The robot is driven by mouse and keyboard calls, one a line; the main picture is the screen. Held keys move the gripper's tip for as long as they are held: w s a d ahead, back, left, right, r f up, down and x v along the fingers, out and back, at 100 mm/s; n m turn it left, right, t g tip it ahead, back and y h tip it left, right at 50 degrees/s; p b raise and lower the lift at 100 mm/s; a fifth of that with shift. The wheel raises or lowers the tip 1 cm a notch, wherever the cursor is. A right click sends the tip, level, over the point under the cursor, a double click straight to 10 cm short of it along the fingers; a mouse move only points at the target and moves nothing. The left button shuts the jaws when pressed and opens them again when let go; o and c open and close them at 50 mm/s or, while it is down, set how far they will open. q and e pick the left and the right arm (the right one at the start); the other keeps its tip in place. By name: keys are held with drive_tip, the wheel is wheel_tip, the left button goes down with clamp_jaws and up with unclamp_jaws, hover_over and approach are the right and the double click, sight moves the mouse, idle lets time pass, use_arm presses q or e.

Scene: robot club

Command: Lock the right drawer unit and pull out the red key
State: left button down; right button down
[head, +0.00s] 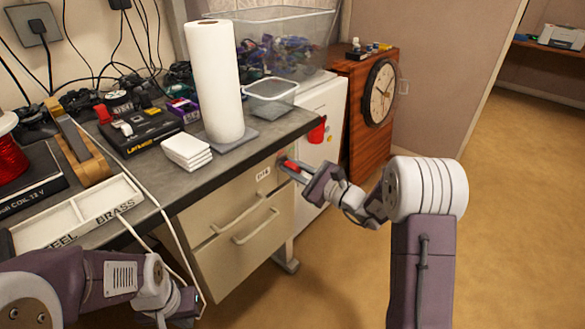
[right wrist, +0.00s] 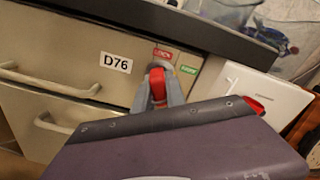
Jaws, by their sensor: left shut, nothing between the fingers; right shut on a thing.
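The drawer unit (head: 235,205) under the bench has two drawers with bar handles, both looking closed. Its D76 label (right wrist: 116,62) sits left of the lock. A red LOCK label (right wrist: 163,54) is above the lock and a green label (right wrist: 188,70) is at its upper right. My right gripper (head: 290,168) is shut on the red key (right wrist: 156,85) at the lock. The key's head stands roughly upright, towards the red label; its shaft and the keyhole are hidden. My left gripper (head: 183,303) is shut and empty, low at the left, partly cut off from clear view.
The bench (head: 255,148) above holds a paper roll (head: 215,80), white stacked pads (head: 187,151), a parts tray (head: 85,215) and a clear box (head: 270,98). Open floor lies at right.

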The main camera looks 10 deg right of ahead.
drive_tip(key=shift+f+n+b, duration=0.1)
drive_tip(key=shift+n+b, duration=1.4)
drive_tip(key=shift+b, duration=0.7)
drive_tip(key=shift+n+b, duration=0.3)
drive_tip(key=shift+b, duration=0.05)
drive_tip(key=shift+n+b, duration=0.6)
drive_tip(key=shift+b, duration=0.45)
drive_tip(key=shift+n+b, duration=0.9)
drive_tip(key=shift+b, duration=0.6)
